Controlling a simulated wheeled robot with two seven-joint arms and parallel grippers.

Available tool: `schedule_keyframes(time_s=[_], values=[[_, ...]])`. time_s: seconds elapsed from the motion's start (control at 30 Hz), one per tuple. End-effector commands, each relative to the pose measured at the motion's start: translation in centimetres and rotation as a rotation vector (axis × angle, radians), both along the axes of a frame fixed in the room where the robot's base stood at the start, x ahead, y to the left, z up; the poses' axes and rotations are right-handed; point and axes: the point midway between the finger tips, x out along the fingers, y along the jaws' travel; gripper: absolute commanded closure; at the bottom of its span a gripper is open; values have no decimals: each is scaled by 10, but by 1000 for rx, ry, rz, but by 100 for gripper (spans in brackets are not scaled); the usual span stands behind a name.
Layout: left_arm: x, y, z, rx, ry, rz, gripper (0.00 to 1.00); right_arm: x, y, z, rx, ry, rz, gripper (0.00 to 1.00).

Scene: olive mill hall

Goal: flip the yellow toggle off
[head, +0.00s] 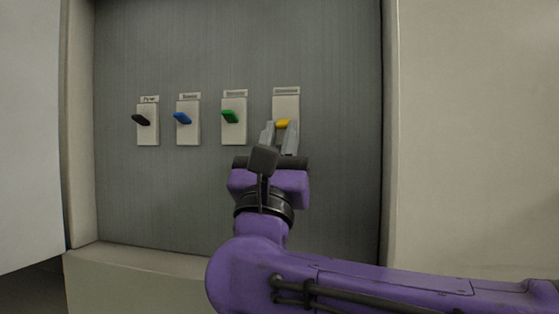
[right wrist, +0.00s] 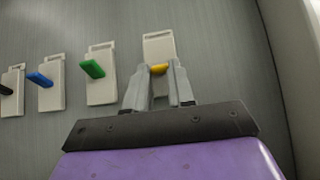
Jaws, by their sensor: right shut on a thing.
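The yellow toggle (head: 283,123) is the rightmost of the toggles on the grey panel, on a pale plate with a small label above it. My right gripper (head: 280,131) is at this toggle, with one grey finger on each side of it. In the right wrist view the yellow toggle (right wrist: 158,69) shows between the two fingertips (right wrist: 157,75), and the gripper is shut on it. The fingers hide part of the toggle and the lower part of its plate. My left gripper is in neither view.
To the left on the panel (head: 200,200) are a green toggle (head: 230,117), a blue toggle (head: 182,118) and a black toggle (head: 141,120), each on its own plate. The green one is closest to my gripper. A pale frame (head: 391,150) borders the panel at right.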

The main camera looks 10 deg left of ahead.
Motion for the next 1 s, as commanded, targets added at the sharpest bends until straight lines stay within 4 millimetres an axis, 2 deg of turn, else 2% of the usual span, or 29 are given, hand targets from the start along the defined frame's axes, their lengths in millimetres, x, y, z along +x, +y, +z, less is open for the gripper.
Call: schedule_keyframes(time_s=[0.1, 0.57, 0.6, 0.67, 0.7, 1.0], values=[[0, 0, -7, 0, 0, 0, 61, 1, -1, -2, 2, -23, -1, 100], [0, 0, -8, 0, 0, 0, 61, 1, -1, 1, 2, -38, -1, 100], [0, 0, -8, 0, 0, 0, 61, 1, -1, 1, 2, -38, -1, 74], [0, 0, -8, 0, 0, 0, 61, 1, -1, 1, 2, -38, -1, 54], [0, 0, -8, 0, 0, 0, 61, 1, -1, 0, 2, -37, -1, 51], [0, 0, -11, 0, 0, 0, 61, -1, 0, -4, 0, -36, 0, 51]])
